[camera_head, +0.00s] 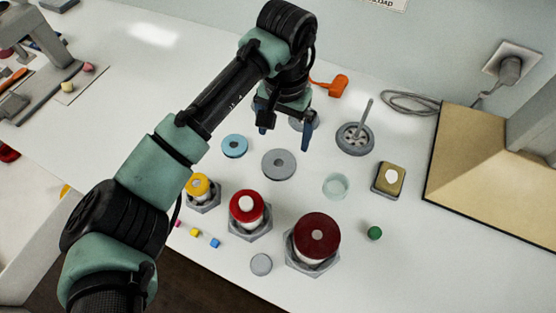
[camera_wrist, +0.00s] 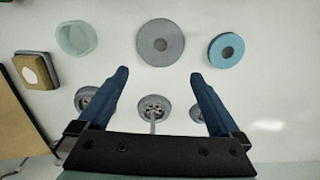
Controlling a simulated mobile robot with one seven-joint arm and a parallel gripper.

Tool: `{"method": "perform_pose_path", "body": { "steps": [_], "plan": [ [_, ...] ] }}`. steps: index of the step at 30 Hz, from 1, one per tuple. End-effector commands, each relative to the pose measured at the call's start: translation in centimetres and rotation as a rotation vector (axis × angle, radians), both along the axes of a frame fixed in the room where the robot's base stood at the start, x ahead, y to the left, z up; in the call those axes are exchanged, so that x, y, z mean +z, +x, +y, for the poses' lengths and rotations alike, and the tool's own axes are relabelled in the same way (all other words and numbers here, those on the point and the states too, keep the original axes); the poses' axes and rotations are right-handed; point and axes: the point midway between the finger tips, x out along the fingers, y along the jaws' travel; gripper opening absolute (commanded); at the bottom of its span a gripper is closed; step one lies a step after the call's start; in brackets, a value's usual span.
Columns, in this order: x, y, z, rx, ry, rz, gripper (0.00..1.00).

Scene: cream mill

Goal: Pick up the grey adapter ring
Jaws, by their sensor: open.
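The grey adapter ring (camera_head: 279,164) is a flat disc with a small centre hole, lying on the white table. It also shows whole at the top middle of the wrist view (camera_wrist: 160,44). My gripper (camera_head: 284,132) is open and empty, above the table and on the far side of the ring in the head view. In the wrist view its two blue fingers (camera_wrist: 158,75) point toward the ring, which appears just beyond their tips. Nothing is between the fingertips.
A blue ring (camera_head: 234,146) lies left of the grey one. A glass dish (camera_head: 335,186) and a yellow-topped block (camera_head: 388,179) stand right. A spoked grey piece with a rod (camera_head: 355,138) is behind. Red-topped (camera_head: 247,206), dark red-topped (camera_head: 316,236) and yellow-topped pieces (camera_head: 199,187) stand in front.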

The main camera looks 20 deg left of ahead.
Motion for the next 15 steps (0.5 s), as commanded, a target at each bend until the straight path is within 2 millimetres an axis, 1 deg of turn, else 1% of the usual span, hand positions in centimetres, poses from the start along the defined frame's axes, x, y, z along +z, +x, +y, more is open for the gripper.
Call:
{"method": "perform_pose_path", "body": {
  "steps": [7, 12, 15],
  "plan": [
    [-1.9, -0.1, 0.0, 0.000, 0.001, 0.000, 1.00],
    [-4.6, -0.2, 0.0, 0.000, 0.000, 0.001, 1.00],
    [-5.6, -0.2, 0.0, 0.000, 0.000, 0.000, 1.00]
  ]
}}
